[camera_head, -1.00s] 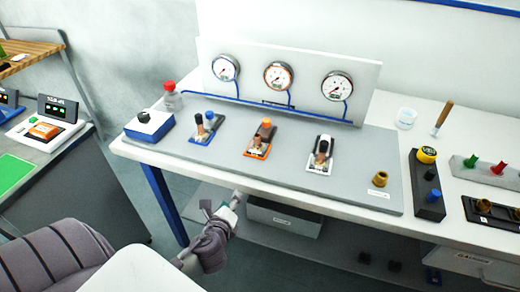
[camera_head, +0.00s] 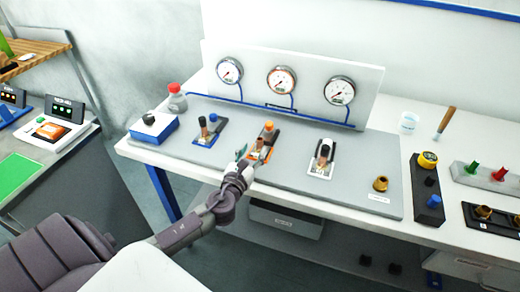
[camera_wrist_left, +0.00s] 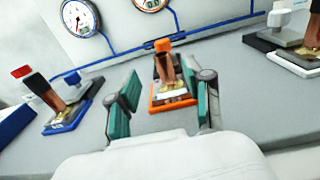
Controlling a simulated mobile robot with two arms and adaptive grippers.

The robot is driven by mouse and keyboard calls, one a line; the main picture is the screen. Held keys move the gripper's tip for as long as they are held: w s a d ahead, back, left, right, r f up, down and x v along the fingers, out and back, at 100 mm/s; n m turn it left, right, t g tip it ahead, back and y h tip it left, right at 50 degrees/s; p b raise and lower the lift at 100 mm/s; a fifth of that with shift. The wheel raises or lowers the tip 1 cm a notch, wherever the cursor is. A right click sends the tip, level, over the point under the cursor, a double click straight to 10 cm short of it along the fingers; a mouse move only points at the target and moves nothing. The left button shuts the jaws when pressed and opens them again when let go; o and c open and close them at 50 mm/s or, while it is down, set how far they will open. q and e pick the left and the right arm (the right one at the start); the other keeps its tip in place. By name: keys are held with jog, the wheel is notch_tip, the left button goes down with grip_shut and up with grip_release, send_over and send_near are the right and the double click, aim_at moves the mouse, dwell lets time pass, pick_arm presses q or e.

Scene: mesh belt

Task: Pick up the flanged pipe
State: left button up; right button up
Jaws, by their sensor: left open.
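I cannot tell for sure which is the flanged pipe. A brass, collared fitting (camera_head: 381,184) stands at the board's right end. My left gripper (camera_head: 250,156) is open at the front of the orange station. In the left wrist view, the teal fingers of my left gripper (camera_wrist_left: 164,102) are apart and empty. The orange station's copper pipe (camera_wrist_left: 166,68) appears between them, beyond the tips. My right gripper is not in view.
A gauge panel (camera_head: 290,85) with blue tubing stands behind the stations. A black control box (camera_head: 428,187) is right of the board. The board between the white station and brass fitting is clear.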

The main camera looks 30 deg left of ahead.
aim_at(259, 142)
pick_arm(q)
jog(key=shift+w+r, duration=0.15)
jog(key=shift+w, duration=0.4)
jog(key=p+x, duration=0.1)
jog(key=x, duration=0.3)
jog(key=shift+w, duration=0.4)
jog(key=shift+s, duration=0.1)
jog(key=shift+c, duration=1)
grip_shut()
jog(key=shift+r, duration=0.1)
